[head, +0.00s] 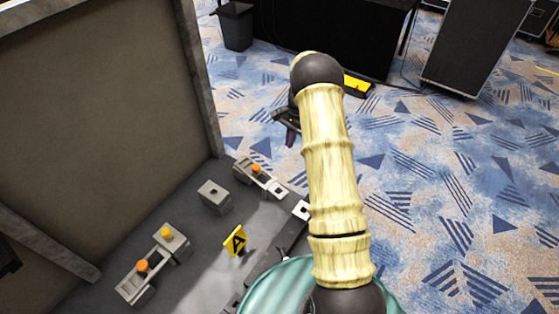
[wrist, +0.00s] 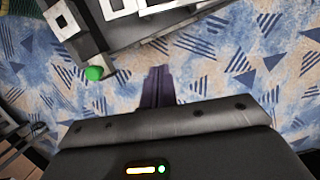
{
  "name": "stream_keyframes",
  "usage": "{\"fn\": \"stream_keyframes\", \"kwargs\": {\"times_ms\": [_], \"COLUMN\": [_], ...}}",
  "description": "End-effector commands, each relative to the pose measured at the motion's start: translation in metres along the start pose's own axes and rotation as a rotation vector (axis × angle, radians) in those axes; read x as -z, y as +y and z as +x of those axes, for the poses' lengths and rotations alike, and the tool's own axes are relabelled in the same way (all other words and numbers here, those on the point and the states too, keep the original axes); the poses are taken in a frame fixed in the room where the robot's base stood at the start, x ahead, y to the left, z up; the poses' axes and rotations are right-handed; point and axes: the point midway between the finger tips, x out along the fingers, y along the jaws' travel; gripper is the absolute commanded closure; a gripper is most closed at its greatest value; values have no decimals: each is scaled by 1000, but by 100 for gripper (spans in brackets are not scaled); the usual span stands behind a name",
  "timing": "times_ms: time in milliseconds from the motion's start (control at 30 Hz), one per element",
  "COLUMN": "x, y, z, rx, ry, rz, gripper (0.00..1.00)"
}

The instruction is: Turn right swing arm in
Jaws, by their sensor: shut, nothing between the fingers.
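The right swing arm (head: 268,182) is a short light-grey bar with an orange knob, at the right end of the dark base of the video wall, in the head view. A similar grey bar (head: 138,282) with orange and yellow knobs is at the left of the base. My gripper (head: 290,138) is just beyond the right swing arm, over the carpet and apart from it; my own arm hides part of it. In the wrist view the gripper's dark fingers (wrist: 157,87) are together and empty. A green knob (wrist: 94,73) on a dark frame corner is left of them.
A grey block (head: 214,196) and a yellow marker (head: 236,240) are on the base. The framed brown panel (head: 95,110) rises at left. Black cases (head: 475,45) and a bin (head: 236,25) stand at the back. Patterned carpet (head: 440,190) is open at right.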

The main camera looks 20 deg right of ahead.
Motion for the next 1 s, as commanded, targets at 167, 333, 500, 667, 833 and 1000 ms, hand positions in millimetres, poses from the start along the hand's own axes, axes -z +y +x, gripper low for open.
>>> {"fn": "stream_keyframes", "kwargs": {"times_ms": [167, 333, 500, 667, 833, 1000], "x": [-1, -2, -4, -5, -32, -41], "y": [0, 0, -1, -1, -2, -1], "z": [16, 44, 74, 101, 102, 107], "rx": [-2, -5, -5, -5, -4, -2], "ry": [-3, -4, -3, -4, -2, 0], "rz": [0, -1, -5, -6, -8, -6], "gripper": [100, 100, 100, 100, 100, 100]}}
